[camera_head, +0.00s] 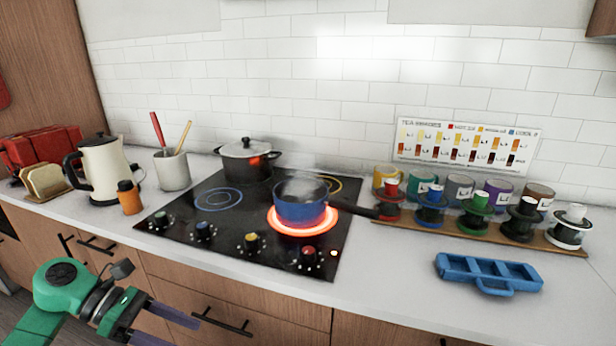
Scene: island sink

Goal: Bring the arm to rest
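My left gripper (178,332) is at the lower left, in front of the cabinet drawers and below the counter edge. Its green arm comes in from the left. Its two fingers are apart with nothing seen between them, though the lower finger is partly cut off by the picture's bottom edge. My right gripper is not in view.
A blue pot (300,208) steams on a glowing burner of the black cooktop (185,252). A kettle (103,170), an orange bottle (129,197) and a utensil crock (172,171) stand left. A blue tray (490,272) lies on clear counter at right, before several mugs.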

